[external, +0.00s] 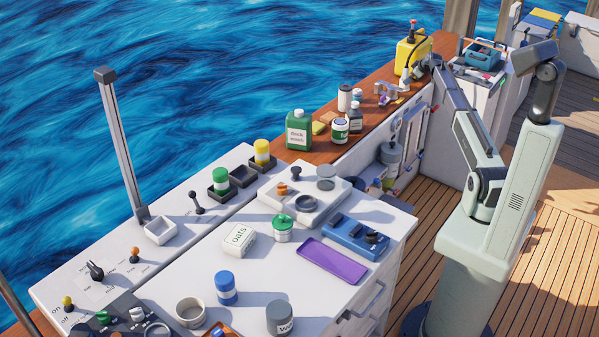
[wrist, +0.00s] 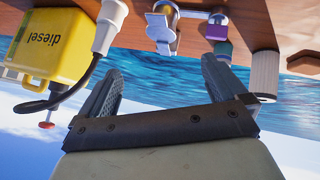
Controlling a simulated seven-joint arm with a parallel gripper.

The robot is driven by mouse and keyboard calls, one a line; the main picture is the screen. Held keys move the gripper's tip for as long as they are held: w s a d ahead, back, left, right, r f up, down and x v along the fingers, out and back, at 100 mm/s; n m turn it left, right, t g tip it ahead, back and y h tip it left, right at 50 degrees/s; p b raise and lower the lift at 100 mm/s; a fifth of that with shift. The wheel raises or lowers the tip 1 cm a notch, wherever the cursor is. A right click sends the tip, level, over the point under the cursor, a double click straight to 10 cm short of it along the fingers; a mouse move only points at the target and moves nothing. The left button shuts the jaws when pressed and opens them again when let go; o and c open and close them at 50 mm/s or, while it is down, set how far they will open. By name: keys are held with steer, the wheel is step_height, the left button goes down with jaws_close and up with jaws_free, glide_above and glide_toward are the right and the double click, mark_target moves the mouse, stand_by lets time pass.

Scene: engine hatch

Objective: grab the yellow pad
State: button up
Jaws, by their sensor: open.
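A small yellow pad (external: 319,128) lies flat on the brown wooden ledge, just right of the green bottle, in the external view. A browner pad (external: 328,117) lies right behind it. My gripper (external: 425,66) is at the far end of the ledge, beside the yellow diesel can and well away from the pads. In the wrist view my gripper (wrist: 161,66) has its two fingers spread with nothing between them. I cannot make out the yellow pad for certain in the wrist view.
The diesel can (external: 412,52) with its black hose stands close to my gripper. The green bottle (external: 298,130), a white-and-green jar (external: 340,130) and a grey bottle (external: 355,118) crowd the pads. A metal clamp (wrist: 162,28) shows beyond my fingers.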

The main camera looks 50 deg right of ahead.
step_height(320, 180, up, 7)
steer(key=w+a, duration=0.2)
steer(key=w, duration=0.1)
steer(key=m+g+y, duration=0.4)
steer(key=m+g, duration=0.4)
steer(key=m, duration=1)
glide_above(315, 126)
steer(key=f, duration=1.8)
steer(key=shift+s+a+f, duration=0.1)
steer(key=shift+s+a, duration=0.05)
steer(key=shift+s, duration=0.25)
steer(key=shift+w+a+f, duration=0.1)
steer(key=shift+w+f, duration=0.05)
steer(key=shift+f, duration=1.2)
steer(key=shift+w+f, duration=0.15)
steer(key=shift+f, duration=1.2)
steer(key=c, duration=1.1)
steer(key=shift+c, duration=0.2)
